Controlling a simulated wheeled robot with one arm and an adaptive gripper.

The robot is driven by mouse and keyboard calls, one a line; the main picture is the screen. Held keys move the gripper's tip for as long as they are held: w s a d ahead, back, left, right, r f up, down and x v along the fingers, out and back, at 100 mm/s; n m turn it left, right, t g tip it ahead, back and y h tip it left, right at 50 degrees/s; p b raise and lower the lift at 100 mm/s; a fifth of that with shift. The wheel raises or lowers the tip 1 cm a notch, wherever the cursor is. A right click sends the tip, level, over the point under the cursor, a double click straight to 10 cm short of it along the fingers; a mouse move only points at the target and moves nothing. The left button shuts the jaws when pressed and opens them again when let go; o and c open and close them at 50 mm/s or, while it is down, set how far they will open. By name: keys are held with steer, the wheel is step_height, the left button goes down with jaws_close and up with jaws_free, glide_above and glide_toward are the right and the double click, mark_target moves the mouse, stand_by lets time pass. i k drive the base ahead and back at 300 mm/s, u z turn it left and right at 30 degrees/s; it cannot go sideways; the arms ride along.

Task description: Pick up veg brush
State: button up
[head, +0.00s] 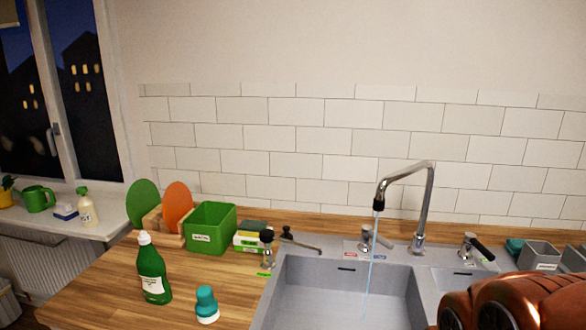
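No label in view names the veg brush, and I cannot tell for certain which item it is. A teal, knob-topped item with a white base (207,305) stands upright on the wooden counter, left of the sink, and looks like a small hand brush. A small black-topped item (267,245) stands at the sink's back left corner, beside a dark-ended long thin item (300,243); both are too small to identify surely. My gripper is not in view; only a rounded copper-coloured part of my arm shows at the lower right.
Water runs from the tall tap (428,200) into the grey sink (276,310). A green bottle (152,270) stands left of the teal item. Behind are a green bin (210,230), coloured boards (143,203) and a sponge stack (252,240). Grey containers (542,256) stand at right.

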mark_target(206, 309)
steer(key=k, duration=0.5)
steer(key=u, duration=2.65)
steer(key=i, duration=2.15)
steer(key=z, duration=2.35)
steer(key=i, duration=0.45)
